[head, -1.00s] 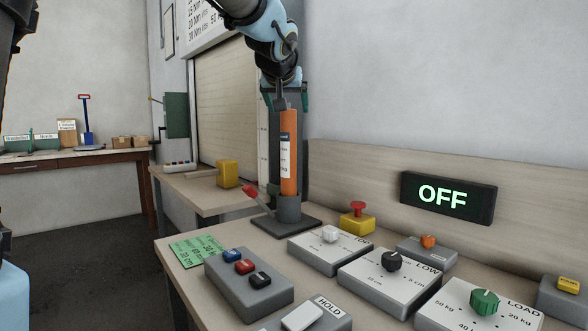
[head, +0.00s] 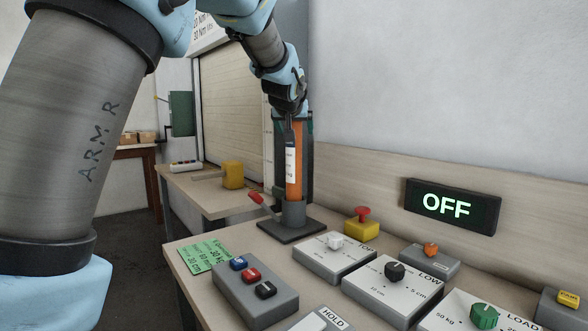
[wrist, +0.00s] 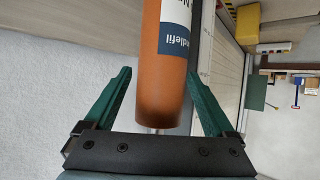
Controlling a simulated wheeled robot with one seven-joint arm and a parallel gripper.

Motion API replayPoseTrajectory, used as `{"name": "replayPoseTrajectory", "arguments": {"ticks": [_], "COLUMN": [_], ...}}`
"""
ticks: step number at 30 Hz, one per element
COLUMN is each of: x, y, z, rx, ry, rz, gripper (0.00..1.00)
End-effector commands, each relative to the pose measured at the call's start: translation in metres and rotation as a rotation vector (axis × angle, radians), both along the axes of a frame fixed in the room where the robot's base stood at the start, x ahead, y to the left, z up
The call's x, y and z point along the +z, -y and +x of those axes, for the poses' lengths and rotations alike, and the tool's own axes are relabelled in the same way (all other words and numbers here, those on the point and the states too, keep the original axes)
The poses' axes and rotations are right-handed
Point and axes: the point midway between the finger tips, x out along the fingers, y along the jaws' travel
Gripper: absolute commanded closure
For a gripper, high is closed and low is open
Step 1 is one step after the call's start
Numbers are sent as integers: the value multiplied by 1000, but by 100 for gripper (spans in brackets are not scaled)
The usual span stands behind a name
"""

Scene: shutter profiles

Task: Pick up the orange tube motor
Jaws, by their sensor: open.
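The orange tube motor (head: 294,175) stands upright in a grey holder (head: 292,213) on a dark base plate at the back of the bench. It carries a white and blue label. In the wrist view the motor (wrist: 163,85) lies between the two green fingers of my gripper (wrist: 160,95), with a gap on each side. The gripper is open and its fingers straddle the motor's end. In the head view my gripper (head: 291,125) is at the motor's top, and my wrist partly hides it there.
A red-handled lever (head: 257,199) sticks out left of the holder. A yellow box with a red button (head: 362,225) stands to the right. Control boxes, including a three-button box (head: 255,290), fill the front. A wooden back panel (head: 365,178) rises close behind.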

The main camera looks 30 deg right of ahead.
Motion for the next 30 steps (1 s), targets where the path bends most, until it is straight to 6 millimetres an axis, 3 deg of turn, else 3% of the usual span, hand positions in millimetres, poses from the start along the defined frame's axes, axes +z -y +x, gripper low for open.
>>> {"name": "replayPoseTrajectory", "arguments": {"ticks": [8,30], "x": [-1,-1], "y": [1,1], "z": [2,1], "rx": [-1,-1], "ry": [1,0], "rz": [-1,0], "gripper": [11,94]}}
